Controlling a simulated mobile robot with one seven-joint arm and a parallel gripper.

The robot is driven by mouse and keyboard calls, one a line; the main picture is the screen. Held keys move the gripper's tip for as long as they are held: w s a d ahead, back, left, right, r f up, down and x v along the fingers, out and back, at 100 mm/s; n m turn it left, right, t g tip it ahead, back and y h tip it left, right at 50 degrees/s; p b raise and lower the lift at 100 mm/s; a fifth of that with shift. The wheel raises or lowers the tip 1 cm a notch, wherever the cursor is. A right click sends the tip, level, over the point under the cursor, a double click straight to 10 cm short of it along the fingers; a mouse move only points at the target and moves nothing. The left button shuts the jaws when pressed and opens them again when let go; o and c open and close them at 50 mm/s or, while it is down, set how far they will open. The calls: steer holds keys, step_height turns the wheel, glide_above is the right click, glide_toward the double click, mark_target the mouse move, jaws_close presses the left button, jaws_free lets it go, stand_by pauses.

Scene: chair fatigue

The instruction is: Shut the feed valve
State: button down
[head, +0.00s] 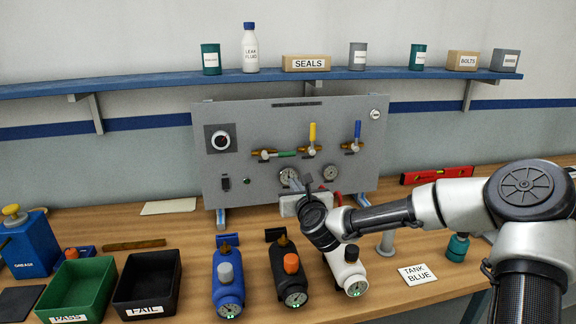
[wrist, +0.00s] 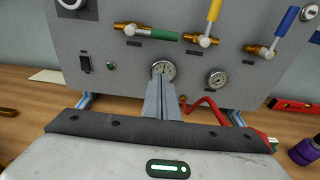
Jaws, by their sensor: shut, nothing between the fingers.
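A grey panel (head: 225,180) stands on the bench and carries three brass valves. One has a green handle (head: 283,154) lying level, one a yellow handle (head: 312,133) pointing up, one a blue handle (head: 357,130) pointing up. In the wrist view the green handle (wrist: 165,36), yellow handle (wrist: 214,10) and blue handle (wrist: 286,20) show along the top. Their labels are too small to read, so I cannot tell which is the feed valve. My gripper (wrist: 160,80) is shut and empty, in front of the left gauge (wrist: 164,69) and below the valves.
Blue, black and white bottles (head: 228,290) stand before the panel. A green PASS bin (head: 100,270) and black FAIL bin (head: 170,265) are at left. A TANK BLUE card (head: 417,274) lies at right. A red hose (wrist: 205,104) hangs below the gauges. A shelf (head: 160,80) runs above.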

steer(key=p+x, duration=0.1)
steer(key=x, duration=0.8)
steer(key=shift+a, duration=0.1)
step_height(320, 180, up, 4)
steer(key=shift+f+p, duration=0.1)
steer(key=shift+p, duration=0.55)
steer(key=shift+r+n+b, duration=0.4)
steer(key=shift+n+b, duration=0.05)
steer(key=shift+n, duration=0.05)
steer(key=shift+r+n+b, duration=0.65)
steer(key=shift+n+b, duration=0.2)
steer(key=shift+n, duration=0.15)
step_height(320, 180, up, 5)
steer(key=n+t+h+b, duration=0.1)
steer(key=n+h+b, duration=0.1)
steer(key=n+b, duration=0.5)
glide_above(288, 156)
steer(key=s+a+p, duration=0.2)
steer(key=n, duration=0.2)
steer(key=shift+s+a+r+n+t+b, duration=0.15)
steer(key=shift+a+r+n+b, duration=0.2)
steer(key=shift+n, duration=0.45)
steer(key=shift+s+a+r+n+t+b, duration=0.1)
steer(key=shift+a+r+n+t+b, duration=0.15)
steer(key=shift+a+n, duration=0.4)
steer(key=shift+s+a+r+n+t+b, duration=0.1)
steer(key=shift+a+r+n+b, duration=0.15)
steer(key=shift+n, duration=0.7)
